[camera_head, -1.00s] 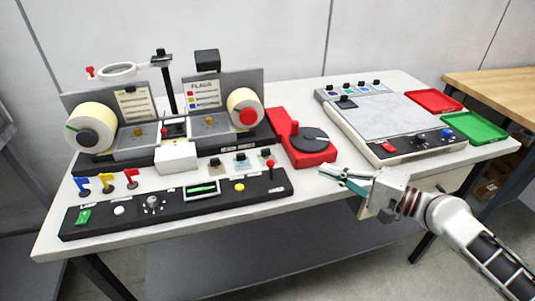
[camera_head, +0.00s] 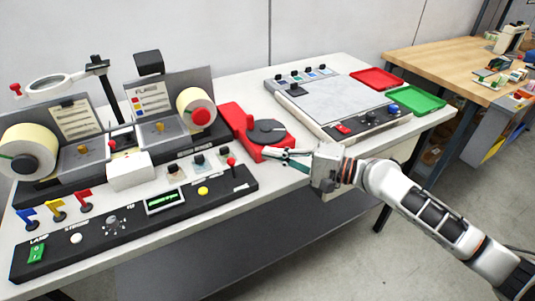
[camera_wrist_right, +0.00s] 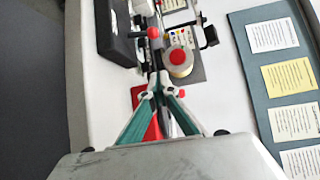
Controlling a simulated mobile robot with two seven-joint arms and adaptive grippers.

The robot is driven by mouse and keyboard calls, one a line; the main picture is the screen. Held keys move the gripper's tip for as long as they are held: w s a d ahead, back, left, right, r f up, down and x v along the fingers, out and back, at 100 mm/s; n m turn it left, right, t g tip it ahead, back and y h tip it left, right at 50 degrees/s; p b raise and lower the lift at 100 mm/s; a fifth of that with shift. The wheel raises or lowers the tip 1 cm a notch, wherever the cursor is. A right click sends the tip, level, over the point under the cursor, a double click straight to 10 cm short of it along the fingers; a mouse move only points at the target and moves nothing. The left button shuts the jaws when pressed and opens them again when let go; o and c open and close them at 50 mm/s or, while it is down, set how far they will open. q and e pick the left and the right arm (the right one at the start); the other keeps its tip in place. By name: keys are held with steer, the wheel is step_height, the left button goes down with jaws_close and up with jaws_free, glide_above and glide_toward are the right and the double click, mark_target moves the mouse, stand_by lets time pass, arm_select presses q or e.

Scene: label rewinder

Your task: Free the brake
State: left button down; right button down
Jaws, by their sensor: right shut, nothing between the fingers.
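A small lever with a red knob (camera_head: 231,162) stands at the right end of the black control panel (camera_head: 130,222); I cannot tell from its look whether it is the brake. A red knob (camera_wrist_right: 154,33) also shows beyond my fingertips in the right wrist view. My right gripper (camera_head: 268,154) is shut and empty, with green-sided fingers, at the front of a red device with a dark disc (camera_head: 266,132). It is to the right of the lever and apart from it. In the right wrist view the fingertips (camera_wrist_right: 160,82) meet. My left gripper is not in view.
The rewinder carries a left label roll (camera_head: 28,150) and a right roll with a red hub (camera_head: 200,117). A white box (camera_head: 130,172) stands behind the panel. Blue, yellow and red flags stand at its left. A grey-topped station (camera_head: 335,97) and red and green trays lie right.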

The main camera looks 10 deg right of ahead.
mark_target(232, 168)
steer(key=x, duration=0.4)
steer(key=p+x, duration=0.1)
steer(key=x, duration=0.3)
steer(key=shift+r, duration=0.2)
steer(key=s+p, duration=0.1)
steer(key=s, duration=0.1)
steer(key=s+p, duration=0.1)
steer(key=shift+s+a+r, duration=0.1)
steer(key=shift+s+a, duration=0.25)
steer(key=shift+a, duration=0.05)
steer(key=shift+s+a, duration=0.1)
